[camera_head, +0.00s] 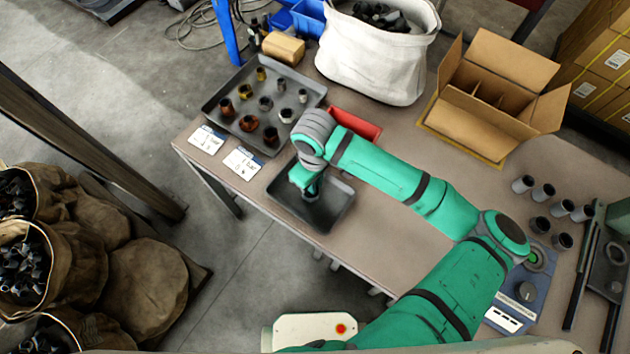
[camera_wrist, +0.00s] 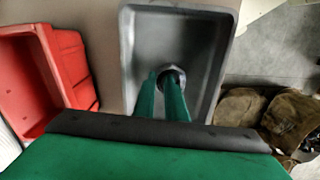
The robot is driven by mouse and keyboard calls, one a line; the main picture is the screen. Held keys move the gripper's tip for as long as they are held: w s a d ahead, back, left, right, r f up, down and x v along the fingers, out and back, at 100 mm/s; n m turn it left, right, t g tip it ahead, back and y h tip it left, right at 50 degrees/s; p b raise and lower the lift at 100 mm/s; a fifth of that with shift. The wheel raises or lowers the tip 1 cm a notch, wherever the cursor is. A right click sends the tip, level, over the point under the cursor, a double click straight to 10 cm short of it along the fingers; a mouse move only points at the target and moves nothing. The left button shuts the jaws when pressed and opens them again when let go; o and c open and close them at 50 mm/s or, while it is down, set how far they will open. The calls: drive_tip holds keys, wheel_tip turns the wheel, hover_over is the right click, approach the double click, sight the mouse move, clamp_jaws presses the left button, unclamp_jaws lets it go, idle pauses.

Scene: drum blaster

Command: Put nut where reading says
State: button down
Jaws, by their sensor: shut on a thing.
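My gripper (camera_wrist: 171,88) is shut on a dark metal nut (camera_wrist: 173,76), which shows between the fingertips in the wrist view. The nut is over or in a dark grey rectangular tray (camera_head: 336,215) near the table's front edge; I cannot tell if it touches the floor. The tray (camera_wrist: 213,95) looks otherwise empty. A red bin (camera_head: 357,124) stands just behind it and also shows at left in the wrist view (camera_wrist: 70,62). A device with a dial and a white display (camera_head: 502,318) lies at the right; its reading is too small to tell.
A large grey tray (camera_head: 223,112) holds several nuts of different colours. Two printed cards (camera_head: 243,163) lie before it. A divided cardboard box (camera_head: 480,125), a white sack (camera_head: 372,70) and several dark cylinders (camera_head: 541,192) stand on the table. Its middle is partly clear under my arm.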

drive_tip(key=shift+s+a+f, duration=0.1)
drive_tip(key=shift+f, duration=0.2)
drive_tip(key=c, duration=1.8)
unclamp_jaws()
